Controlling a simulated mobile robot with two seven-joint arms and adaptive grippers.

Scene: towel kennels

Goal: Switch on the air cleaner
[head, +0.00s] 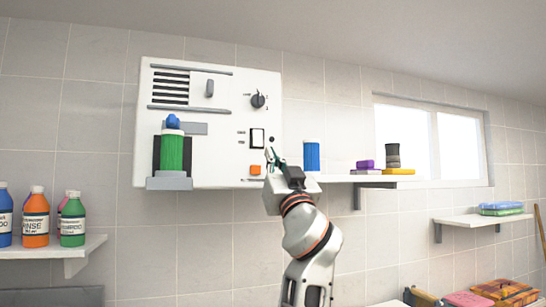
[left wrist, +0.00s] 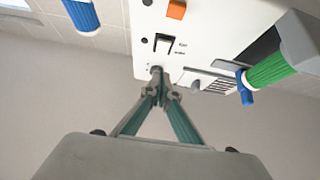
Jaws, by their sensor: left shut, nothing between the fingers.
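The air cleaner is a white wall box (head: 205,85) with dark vent slots at its upper left. Its front carries a dark knob (head: 258,100), a black-framed white rocker switch (head: 257,138) and an orange button (head: 255,170). My left gripper (head: 271,157) is shut and empty, close to the box's lower right part. In the left wrist view the box is upside down, with the rocker switch (left wrist: 164,43) and orange button (left wrist: 176,9) beyond the shut fingertips (left wrist: 160,90). I cannot tell whether the fingertips touch the box. My right gripper is out of view.
A green bottle with a blue top (head: 172,150) sits in a holder on the box. A blue cylinder (head: 311,155) stands on the shelf right of the box. Bottles (head: 36,218) stand on a left shelf. A lower right shelf (head: 480,220) holds folded cloths.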

